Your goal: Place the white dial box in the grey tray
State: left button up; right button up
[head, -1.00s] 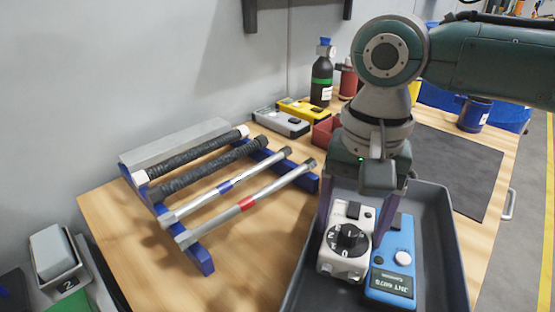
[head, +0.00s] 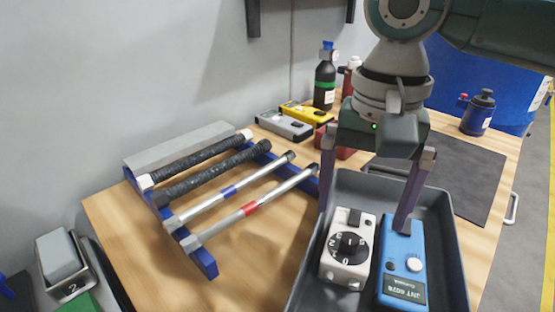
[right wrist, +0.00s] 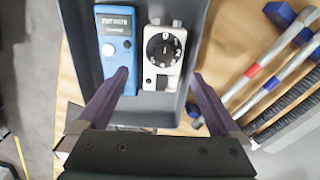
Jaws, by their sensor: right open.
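The white dial box (head: 347,252) with its black dial lies in the grey tray (head: 447,215), left of a blue meter (head: 403,270). My right gripper (head: 364,215) is open and empty above the far end of the box, its fingers spread wide. In the right wrist view the white dial box (right wrist: 163,55) and the blue meter (right wrist: 118,60) lie side by side in the tray, ahead of the open fingers (right wrist: 162,88). My left gripper is not in view.
A blue rack (head: 205,262) with several rods stands left of the tray. Grey and yellow meters (head: 284,125), a dark bottle (head: 324,80) and a blue bottle (head: 478,112) stand farther back. A dark mat (head: 465,165) lies behind the tray at right.

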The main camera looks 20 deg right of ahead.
notch_tip(320, 180, up, 7)
jog(key=p, duration=0.1)
jog(key=s+a+f+n+y, duration=0.1)
jog(key=s+a+f+n, duration=0.1)
jog(key=a, duration=0.1)
jog(key=s+a+f+n+t+y, duration=0.1)
jog(key=s+a+f+n, duration=0.2)
jog(key=s+a+f+n+t, duration=0.1)
jog(key=s+a+f+n, duration=0.1)
jog(key=s+a+n, duration=0.1)
jog(key=shift+a+f+y, duration=0.35)
jog(key=shift+a+y, duration=0.05)
jog(key=shift+a, duration=0.2)
jog(key=shift+n+t+h, duration=0.3)
jog(key=shift+n+t, duration=0.4)
jog(key=shift+n, duration=0.1)
jog(key=s, duration=0.1)
jog(key=s+d, duration=0.2)
jog(key=s, duration=0.1)
jog(key=shift+f, duration=0.4)
jog(key=s+d+h, duration=0.1)
jog(key=s+d, duration=0.1)
jog(key=s+d+n+h, duration=0.1)
jog(key=s+d, duration=0.1)
jog(key=shift+d+f, duration=0.1)
jog(key=shift+d, duration=0.3)
